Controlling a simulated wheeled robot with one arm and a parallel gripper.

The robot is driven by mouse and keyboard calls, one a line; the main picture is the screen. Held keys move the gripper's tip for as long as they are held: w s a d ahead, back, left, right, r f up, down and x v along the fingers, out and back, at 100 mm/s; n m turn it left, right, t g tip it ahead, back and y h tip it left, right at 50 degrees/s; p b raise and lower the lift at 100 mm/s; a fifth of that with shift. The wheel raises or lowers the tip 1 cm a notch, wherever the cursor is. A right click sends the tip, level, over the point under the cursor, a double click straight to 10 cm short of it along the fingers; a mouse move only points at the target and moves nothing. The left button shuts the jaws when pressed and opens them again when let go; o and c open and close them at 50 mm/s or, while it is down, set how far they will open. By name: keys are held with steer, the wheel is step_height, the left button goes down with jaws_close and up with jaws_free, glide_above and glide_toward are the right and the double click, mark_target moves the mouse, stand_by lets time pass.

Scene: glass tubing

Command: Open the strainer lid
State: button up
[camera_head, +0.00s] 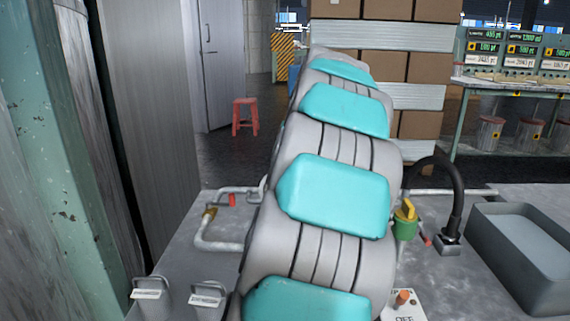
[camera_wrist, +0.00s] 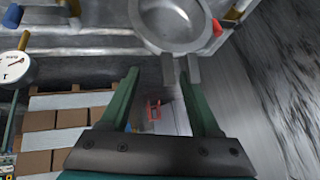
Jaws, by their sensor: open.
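In the wrist view a round grey metal part, which looks like the strainer with its lid (camera_wrist: 178,20), sits at the top, cut off by the picture edge. A short metal tab (camera_wrist: 194,68) sticks out from its lower side. My gripper (camera_wrist: 160,74) is open, with two green fingers and nothing between them. The right fingertip is close to the tab in the picture; I cannot tell whether they touch. In the head view my arm fills the middle, and the strainer and my gripper cannot be made out.
A metal bench (camera_head: 465,285) carries pipes (camera_head: 215,245), a green and yellow valve (camera_head: 405,222), a black hose (camera_head: 458,190) and a grey tub (camera_head: 525,255). Two labelled handles (camera_head: 207,298) stand front left. A dial gauge (camera_wrist: 17,68) is left in the wrist view. A red stool (camera_head: 245,115) stands beyond.

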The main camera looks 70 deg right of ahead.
steer(key=shift+s+r, duration=0.3)
steer(key=shift+r, duration=0.65)
steer(key=v, duration=0.7)
steer(key=shift+s+a+r+b, duration=0.2)
steer(key=shift+r+b, duration=0.1)
steer(key=shift+b, duration=0.15)
steer(key=shift+w, duration=0.1)
